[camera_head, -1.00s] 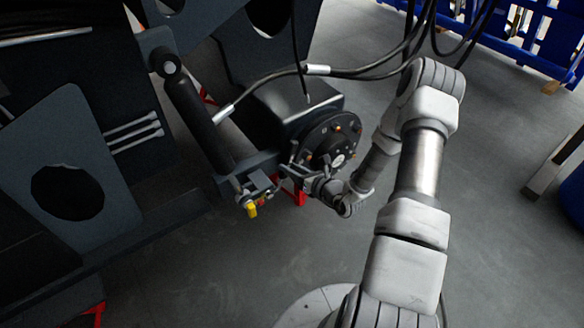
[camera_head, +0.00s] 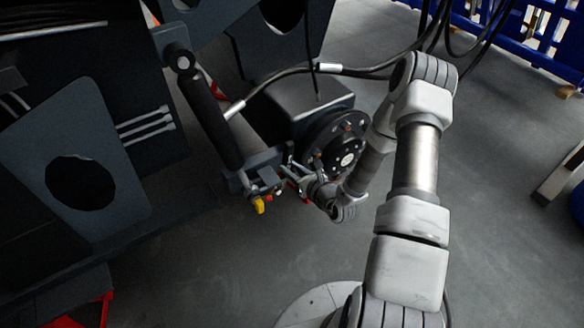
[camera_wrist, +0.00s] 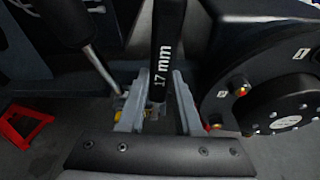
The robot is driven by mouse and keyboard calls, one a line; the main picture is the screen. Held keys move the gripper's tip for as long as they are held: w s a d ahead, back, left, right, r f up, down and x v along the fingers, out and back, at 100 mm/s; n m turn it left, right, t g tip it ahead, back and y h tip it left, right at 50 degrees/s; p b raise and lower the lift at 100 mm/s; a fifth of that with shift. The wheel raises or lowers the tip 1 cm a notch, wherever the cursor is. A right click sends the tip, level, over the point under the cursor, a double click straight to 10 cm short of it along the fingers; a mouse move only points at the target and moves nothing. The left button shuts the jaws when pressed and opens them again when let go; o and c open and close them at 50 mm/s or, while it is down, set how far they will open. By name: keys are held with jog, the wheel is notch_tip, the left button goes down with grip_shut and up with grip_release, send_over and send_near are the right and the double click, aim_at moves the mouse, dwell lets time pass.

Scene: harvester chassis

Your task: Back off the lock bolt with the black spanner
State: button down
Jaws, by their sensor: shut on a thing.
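The black spanner (camera_wrist: 162,50), marked "17 mm", stands upright in the wrist view, running out of the top of the picture. My gripper (camera_wrist: 160,88) is shut on its handle, with one grey finger on each side. The spanner's far end is outside the wrist view. In the head view my gripper (camera_head: 297,178) is low in front of the wheel hub, beside the cylinder's lower bracket. The spanner is too small to make out there. I cannot pick out the lock bolt for certain in either view.
The dark hub (camera_head: 337,146) with brass-coloured bolts is close to my wrist; it fills the right of the wrist view (camera_wrist: 275,105). A black cylinder (camera_head: 208,110) and yellow-tipped part (camera_head: 261,205) lie to the left. Hoses (camera_head: 385,72) hang above. The floor (camera_head: 215,270) in front is clear.

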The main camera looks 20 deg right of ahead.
jog(key=shift+s+a+r+n+h, duration=0.15)
jog(key=shift+a+n, duration=0.1)
jog(key=shift+a, duration=0.2)
jog(key=shift+s+a+f+n+h, duration=0.1)
jog(key=shift+a+n, duration=0.1)
jog(key=shift+a, duration=0.3)
jog(key=shift+s+a+r+n+h, duration=0.15)
jog(key=shift+a+n, duration=0.1)
jog(key=shift+a, duration=0.2)
jog(key=shift+a+f, duration=0.1)
jog(key=shift+s+a+f+n+t+h, duration=0.15)
jog(key=shift+a+n, duration=0.1)
jog(key=shift+a, duration=0.2)
jog(key=shift+s+a+n+t+h, duration=0.15)
jog(key=shift+a+n, duration=0.15)
jog(key=shift+a, duration=0.15)
jog(key=shift+s+a+f+n, duration=0.15)
jog(key=shift+a+n, duration=0.1)
jog(key=shift+a, duration=0.2)
jog(key=shift+s+a+f+n+h+p, duration=0.15)
jog(key=shift+a+n, duration=0.15)
jog(key=shift+a, duration=0.15)
jog(key=shift+s+a+f+n+h+p, duration=0.1)
jog(key=shift+a+f+n+p, duration=0.15)
jog(key=shift+a, duration=0.2)
jog(key=shift+s+a+f+n+h+p, duration=0.1)
jog(key=shift+s+a+n+h, duration=0.05)
jog(key=shift+a+n, duration=0.25)
